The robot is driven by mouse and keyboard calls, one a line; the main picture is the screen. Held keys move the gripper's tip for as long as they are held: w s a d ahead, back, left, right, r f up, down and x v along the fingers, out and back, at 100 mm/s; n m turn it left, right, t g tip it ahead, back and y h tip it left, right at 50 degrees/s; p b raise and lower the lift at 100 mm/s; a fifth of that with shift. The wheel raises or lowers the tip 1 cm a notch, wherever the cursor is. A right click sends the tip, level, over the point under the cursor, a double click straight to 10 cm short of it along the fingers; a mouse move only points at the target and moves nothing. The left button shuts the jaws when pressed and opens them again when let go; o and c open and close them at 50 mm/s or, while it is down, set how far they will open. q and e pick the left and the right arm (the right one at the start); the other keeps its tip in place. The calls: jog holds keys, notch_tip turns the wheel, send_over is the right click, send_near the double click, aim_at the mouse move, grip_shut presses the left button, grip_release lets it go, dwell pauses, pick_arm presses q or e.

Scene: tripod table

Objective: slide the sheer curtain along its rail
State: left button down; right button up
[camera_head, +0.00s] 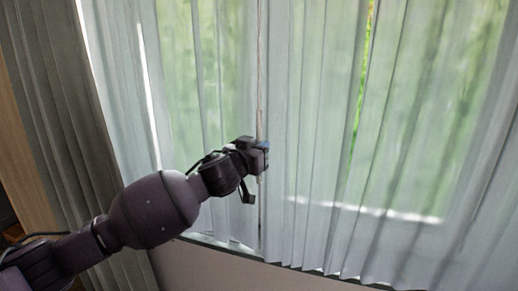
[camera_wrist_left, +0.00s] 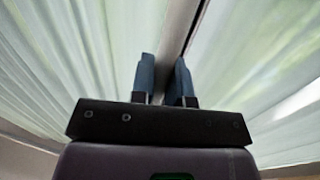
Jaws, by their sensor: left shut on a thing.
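The sheer curtain (camera_head: 315,120) hangs in pale, translucent pleats across most of the head view. A second sheer panel (camera_head: 205,85) hangs to the left, and the two meet near the middle. A thin upright rod (camera_head: 260,60) runs down along this meeting edge. My left gripper (camera_head: 264,147) is at the rod, with its blue-grey fingers shut on it. In the left wrist view, the fingers (camera_wrist_left: 163,68) stand close together before the curtain's edge; the exact contact is hard to see. The rail is out of view. My right gripper is not in view.
A dark grey heavy drape (camera_head: 55,130) hangs at the left beside a wooden surface (camera_head: 22,165). A window with green outside light lies behind the sheers. A pale wall (camera_head: 215,268) shows below the hems.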

pick_arm(q)
jog(key=a, duration=0.1)
jog(key=w+a+p, duration=0.1)
jog(key=a, duration=0.2)
jog(key=shift+w+a, duration=0.3)
jog(key=shift+a, duration=0.05)
jog(key=c, duration=1.1)
grip_release()
jog(key=shift+a, duration=0.15)
jog(key=shift+s, duration=0.1)
jog(key=b+v, duration=0.1)
jog(key=v, duration=0.9)
jog(key=shift+s+a, duration=0.1)
jog(key=shift+s, duration=0.25)
